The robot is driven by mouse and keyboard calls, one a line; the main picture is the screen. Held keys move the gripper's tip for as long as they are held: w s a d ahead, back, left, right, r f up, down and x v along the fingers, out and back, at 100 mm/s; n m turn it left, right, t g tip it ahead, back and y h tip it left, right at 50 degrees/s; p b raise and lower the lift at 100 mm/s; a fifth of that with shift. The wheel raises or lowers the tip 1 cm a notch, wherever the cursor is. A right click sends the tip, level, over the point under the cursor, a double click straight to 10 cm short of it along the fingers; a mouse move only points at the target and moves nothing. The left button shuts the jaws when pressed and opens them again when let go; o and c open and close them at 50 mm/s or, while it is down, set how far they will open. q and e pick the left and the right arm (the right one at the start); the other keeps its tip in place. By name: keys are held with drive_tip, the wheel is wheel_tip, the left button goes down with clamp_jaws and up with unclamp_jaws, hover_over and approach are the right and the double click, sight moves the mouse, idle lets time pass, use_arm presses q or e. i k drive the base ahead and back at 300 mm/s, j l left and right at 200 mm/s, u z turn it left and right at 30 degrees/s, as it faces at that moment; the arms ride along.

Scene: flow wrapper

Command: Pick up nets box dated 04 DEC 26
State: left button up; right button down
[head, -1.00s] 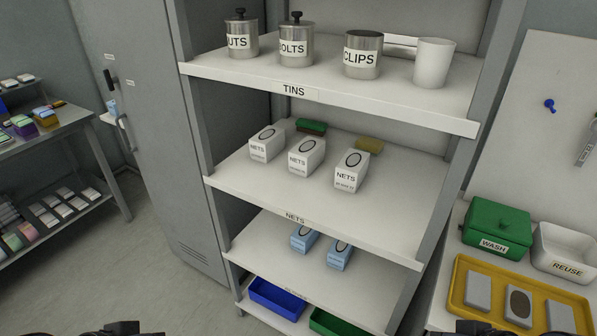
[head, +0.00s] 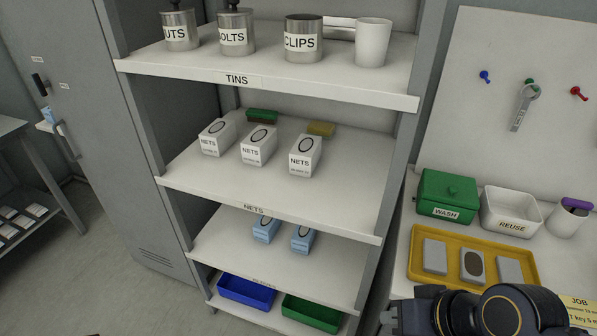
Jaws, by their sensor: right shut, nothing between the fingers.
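Three white nets boxes stand in a row on the shelf labelled NETS: a left one (head: 213,141), a middle one (head: 258,149) and a right one (head: 304,159). Each has a dark oval on top and small date print on its front, too small to read here. My right gripper (head: 390,316) is at the bottom right, in front of the shelf's lower right side. It is shut and empty, well apart from the boxes. My left gripper is not in view.
A green-and-brown block (head: 262,116) and a yellow block (head: 321,129) lie behind the boxes. The tins shelf (head: 265,81) hangs above. Shelf posts bound both sides. A yellow tray (head: 420,282) lies on the right-hand bench. The front of the nets shelf is clear.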

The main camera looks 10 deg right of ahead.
sight(257, 147)
drive_tip(key=i+j+u, duration=0.1)
drive_tip(key=i+j, duration=0.25)
drive_tip(key=i+j+u, duration=0.1)
drive_tip(key=i+j, duration=0.2)
drive_tip(key=i, duration=0.3)
drive_tip(key=i+j+u, duration=0.15)
drive_tip(key=i, duration=0.3)
drive_tip(key=j, duration=0.1)
